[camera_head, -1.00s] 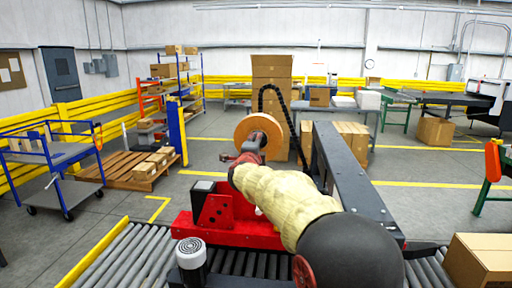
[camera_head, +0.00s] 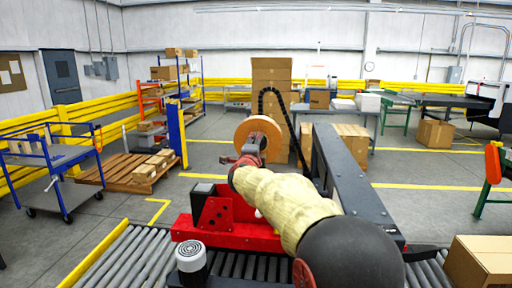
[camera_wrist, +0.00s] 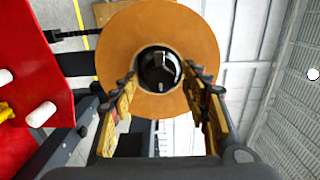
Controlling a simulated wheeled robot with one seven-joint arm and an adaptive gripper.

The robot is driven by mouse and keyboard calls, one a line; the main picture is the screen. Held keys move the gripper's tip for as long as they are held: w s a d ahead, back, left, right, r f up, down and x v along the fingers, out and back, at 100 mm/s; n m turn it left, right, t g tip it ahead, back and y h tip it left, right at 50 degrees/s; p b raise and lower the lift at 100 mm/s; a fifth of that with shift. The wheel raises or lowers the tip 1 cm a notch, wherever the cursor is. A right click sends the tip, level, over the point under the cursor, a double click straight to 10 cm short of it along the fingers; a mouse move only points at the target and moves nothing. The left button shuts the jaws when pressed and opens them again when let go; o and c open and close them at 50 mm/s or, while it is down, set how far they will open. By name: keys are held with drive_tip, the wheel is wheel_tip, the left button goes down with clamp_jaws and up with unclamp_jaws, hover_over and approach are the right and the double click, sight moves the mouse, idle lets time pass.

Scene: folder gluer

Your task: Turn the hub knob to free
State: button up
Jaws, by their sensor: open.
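The hub knob (camera_wrist: 160,68) is a round black knob at the centre of an orange-brown roll (camera_wrist: 112,40) in the wrist view. My gripper (camera_wrist: 165,82) is open, with one finger on each side of the knob's lower part. I cannot tell whether the fingers touch it. In the head view the roll (camera_head: 246,124) stands upright beyond the red machine body, and my gripper (camera_head: 250,150) is in front of its middle. The knob is hidden there behind my gripper.
A red machine body (camera_head: 215,212) sits over the roller conveyor (camera_head: 112,262). A long dark beam (camera_head: 350,175) runs to the right of my arm. A black cable chain (camera_head: 285,112) arches behind the roll. A cardboard box (camera_head: 482,262) stands at the lower right.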

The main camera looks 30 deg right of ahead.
drive_tip(key=v, duration=1.2)
idle(0.3)
